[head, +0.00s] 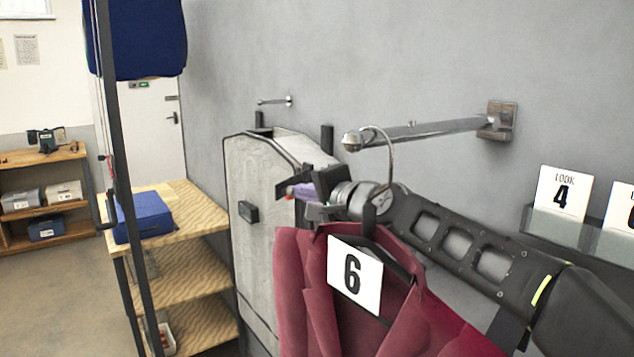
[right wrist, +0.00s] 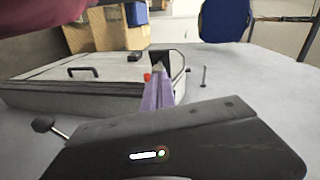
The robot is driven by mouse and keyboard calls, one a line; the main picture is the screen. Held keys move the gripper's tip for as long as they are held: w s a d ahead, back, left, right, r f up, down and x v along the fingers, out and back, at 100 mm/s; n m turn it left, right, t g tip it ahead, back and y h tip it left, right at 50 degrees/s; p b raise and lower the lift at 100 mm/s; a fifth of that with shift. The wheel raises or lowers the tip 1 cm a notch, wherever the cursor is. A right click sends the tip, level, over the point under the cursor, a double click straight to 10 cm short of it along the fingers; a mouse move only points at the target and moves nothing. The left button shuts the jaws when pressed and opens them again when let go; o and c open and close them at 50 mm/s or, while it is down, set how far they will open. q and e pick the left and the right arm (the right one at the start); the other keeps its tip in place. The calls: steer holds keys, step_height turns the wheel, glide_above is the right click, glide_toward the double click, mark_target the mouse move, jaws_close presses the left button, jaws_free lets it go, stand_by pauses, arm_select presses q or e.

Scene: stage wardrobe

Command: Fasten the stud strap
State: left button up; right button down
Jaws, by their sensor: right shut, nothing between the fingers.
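A tall grey case (head: 255,180) with dark edging stands against the wall; it also shows in the right wrist view (right wrist: 75,95). My right gripper (head: 292,190) is at the case's upper right edge. Its purple fingers are shut together with nothing between them, and they show in the right wrist view (right wrist: 158,92). A black tab (right wrist: 165,58), perhaps the strap, stands just beyond the fingertips. A small red part (right wrist: 147,77) is beside them. I cannot tell whether the fingers touch the tab. The stud cannot be made out. My left gripper is out of view.
A maroon garment (head: 300,290) with a number 6 card (head: 354,276) hangs in front of my right arm, below a wall rail (head: 430,130). A wooden shelf unit (head: 190,210) with a blue box (head: 145,216) stands left of the case. Floor is free further left.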

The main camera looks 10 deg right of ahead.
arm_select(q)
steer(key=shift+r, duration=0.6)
arm_select(e)
steer(key=shift+w+a, duration=0.2)
steer(key=shift+a, duration=0.35)
